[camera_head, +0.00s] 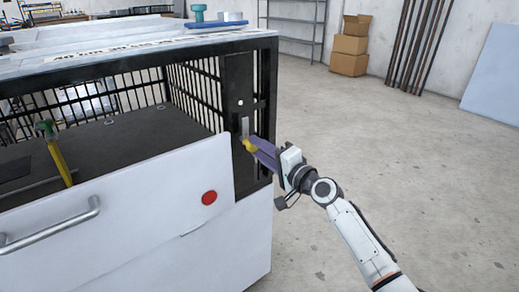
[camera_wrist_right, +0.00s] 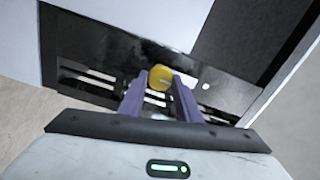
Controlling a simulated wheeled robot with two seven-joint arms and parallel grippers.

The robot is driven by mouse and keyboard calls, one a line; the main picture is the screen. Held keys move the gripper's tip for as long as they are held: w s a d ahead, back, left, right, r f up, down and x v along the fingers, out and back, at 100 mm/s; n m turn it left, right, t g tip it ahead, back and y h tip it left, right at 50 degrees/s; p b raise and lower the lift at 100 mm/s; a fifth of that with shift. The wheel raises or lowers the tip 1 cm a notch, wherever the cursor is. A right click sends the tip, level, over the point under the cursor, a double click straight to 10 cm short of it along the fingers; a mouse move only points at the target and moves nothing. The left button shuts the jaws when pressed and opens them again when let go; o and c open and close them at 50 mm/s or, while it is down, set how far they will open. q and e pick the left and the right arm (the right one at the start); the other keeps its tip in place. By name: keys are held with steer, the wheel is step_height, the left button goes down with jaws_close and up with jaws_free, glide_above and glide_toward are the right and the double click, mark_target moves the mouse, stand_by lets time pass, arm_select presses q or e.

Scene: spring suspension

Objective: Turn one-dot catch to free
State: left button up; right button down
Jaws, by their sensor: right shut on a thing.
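The one-dot catch has a yellow knob (camera_head: 249,146) low on the black corner post of the cage-like bench. A single white dot (camera_head: 240,103) is on the post above it, and a pale metal strip (camera_head: 244,127) shows between dot and knob. My right gripper (camera_head: 251,147) reaches in from the right, its purple fingers shut on the yellow knob. In the right wrist view the knob (camera_wrist_right: 160,76) sits between the two fingertips, with the white dot (camera_wrist_right: 206,86) to its right. The fingers partly hide the catch. My left gripper is not in view.
A white front panel (camera_head: 130,205) with a metal handle (camera_head: 50,225) and a red disc (camera_head: 209,198) stands left of the catch. A green-and-yellow tool (camera_head: 58,153) stands up behind it. Bench top (camera_head: 130,50) overhangs above. The floor (camera_head: 400,150) to the right is open.

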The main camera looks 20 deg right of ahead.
steer(key=c, duration=1.3)
jaws_free()
steer(key=p+v, duration=0.1)
steer(key=v, duration=0.9)
steer(key=shift+s, duration=0.15)
